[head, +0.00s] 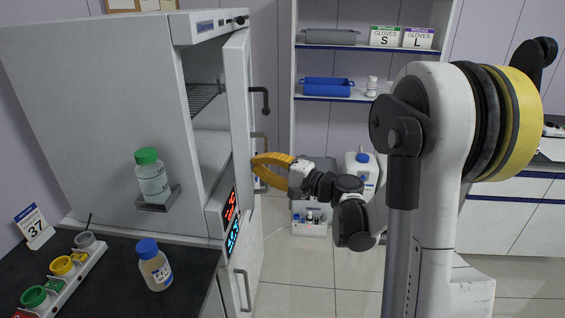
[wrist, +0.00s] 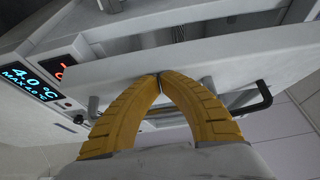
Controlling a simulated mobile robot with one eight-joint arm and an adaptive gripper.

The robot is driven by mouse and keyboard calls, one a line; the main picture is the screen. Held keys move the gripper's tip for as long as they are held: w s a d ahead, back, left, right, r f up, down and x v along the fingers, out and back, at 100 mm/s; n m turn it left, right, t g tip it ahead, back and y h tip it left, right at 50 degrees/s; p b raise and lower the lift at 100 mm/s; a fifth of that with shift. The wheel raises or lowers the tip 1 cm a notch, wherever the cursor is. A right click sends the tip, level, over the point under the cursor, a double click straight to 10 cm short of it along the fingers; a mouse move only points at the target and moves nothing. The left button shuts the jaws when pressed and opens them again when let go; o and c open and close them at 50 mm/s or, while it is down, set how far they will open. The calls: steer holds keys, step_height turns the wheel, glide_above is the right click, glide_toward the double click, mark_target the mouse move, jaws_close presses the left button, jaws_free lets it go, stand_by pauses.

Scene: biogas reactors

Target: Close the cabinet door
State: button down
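The white cabinet (head: 100,105) stands at the left in the head view, with a red and blue display on its front edge. Its door (head: 239,110) stands partly open, and a wire shelf shows inside through the gap. My gripper (head: 256,168) is at the door's outer face, below the upper handle. In the wrist view the yellow fingertips (wrist: 160,76) meet, with nothing seen between them, and lie against or very close to the door (wrist: 215,55). I cannot tell if they touch it.
A green-capped bottle (head: 151,177) sits on a small ledge on the cabinet's side. A blue-capped bottle (head: 154,265) and a rack of coloured cups (head: 62,268) stand on the dark counter. Shelves (head: 370,99) stand behind.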

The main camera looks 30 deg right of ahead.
steer(key=w+a, duration=0.4)
steer(key=a, duration=0.6)
steer(key=shift+w, duration=0.2)
